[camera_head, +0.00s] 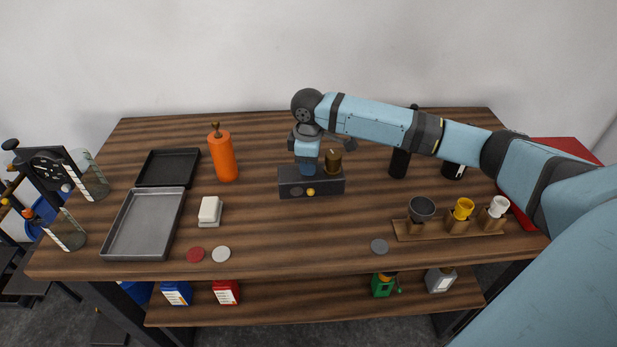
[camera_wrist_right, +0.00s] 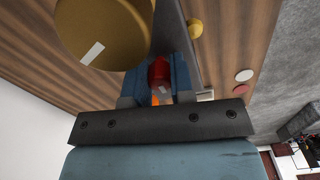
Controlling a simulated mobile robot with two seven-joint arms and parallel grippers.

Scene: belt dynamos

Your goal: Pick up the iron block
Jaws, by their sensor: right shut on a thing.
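My right gripper (camera_head: 308,168) reaches down over a dark grey box (camera_head: 312,188) near the middle of the table. In the right wrist view, its two blue fingers (camera_wrist_right: 158,80) are shut on a small red cylinder (camera_wrist_right: 160,72) with a pale label. A brass-coloured cylinder (camera_head: 333,161) stands close beside the fingers on the box; it also looms large in the right wrist view (camera_wrist_right: 103,25). The box has a yellow knob (camera_head: 310,192) on its front. Nothing is marked as iron, so I cannot tell if the red cylinder is the iron block. My left gripper is not in view.
An orange bottle (camera_head: 222,158), a white block (camera_head: 209,209) and a grey tray (camera_head: 144,224) are left of the box. A wooden rack (camera_head: 448,229) with cups stands at the right. Flat discs (camera_head: 221,254) lie near the front edge. The table between box and front edge is mostly clear.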

